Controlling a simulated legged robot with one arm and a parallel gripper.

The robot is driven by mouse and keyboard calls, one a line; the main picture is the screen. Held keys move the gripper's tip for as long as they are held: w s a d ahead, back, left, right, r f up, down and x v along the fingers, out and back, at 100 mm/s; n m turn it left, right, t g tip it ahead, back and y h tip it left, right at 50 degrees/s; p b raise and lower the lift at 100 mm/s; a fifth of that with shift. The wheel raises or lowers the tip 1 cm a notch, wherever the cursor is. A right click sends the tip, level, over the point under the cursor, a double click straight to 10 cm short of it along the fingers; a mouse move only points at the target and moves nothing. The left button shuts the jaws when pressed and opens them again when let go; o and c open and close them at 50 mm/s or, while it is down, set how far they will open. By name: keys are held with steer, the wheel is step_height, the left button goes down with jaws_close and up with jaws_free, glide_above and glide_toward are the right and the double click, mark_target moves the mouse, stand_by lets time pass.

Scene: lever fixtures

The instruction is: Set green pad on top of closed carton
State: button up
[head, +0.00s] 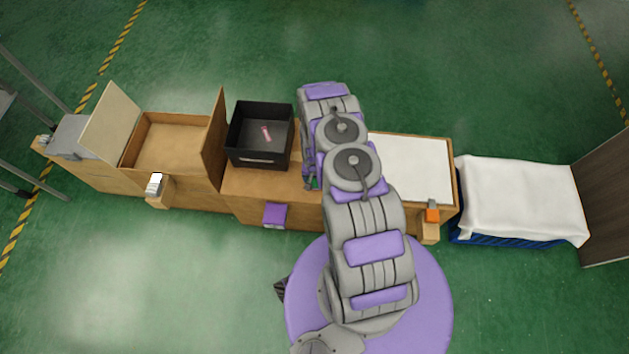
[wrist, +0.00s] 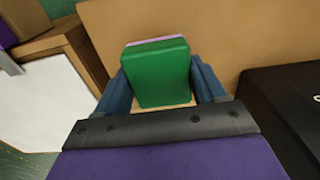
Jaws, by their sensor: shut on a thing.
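The green pad (wrist: 160,74) is held between the two blue fingers of my gripper (wrist: 162,88) in the wrist view. A thin lilac edge shows behind the pad. In the head view my arm hides most of the gripper, and only a small green patch (head: 313,183) shows beside it, over the wooden bench. I cannot tell whether the pad touches the bench. The cardboard carton (head: 172,143) stands at the left end of the bench. It is open, with two side flaps raised, and looks empty.
A black bin (head: 246,150) with a small pink item (head: 266,132) stands between the carton and my arm. A white panel (head: 412,165) lies right of my arm. A cloth-covered blue crate (head: 520,198) is further right. Small lever fixtures (head: 155,184) line the bench front.

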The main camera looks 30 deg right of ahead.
steer(key=shift+w+d, duration=0.2)
steer(key=shift+w, duration=0.15)
steer(key=shift+w+d+f, duration=0.1)
steer(key=shift+w+f, duration=0.1)
steer(key=shift+f, duration=0.05)
step_height(320, 180, down, 3)
steer(key=shift+f+b, duration=0.15)
steer(key=shift+b, duration=0.8)
steer(key=o, duration=1.4)
steer(key=shift+r, duration=0.2)
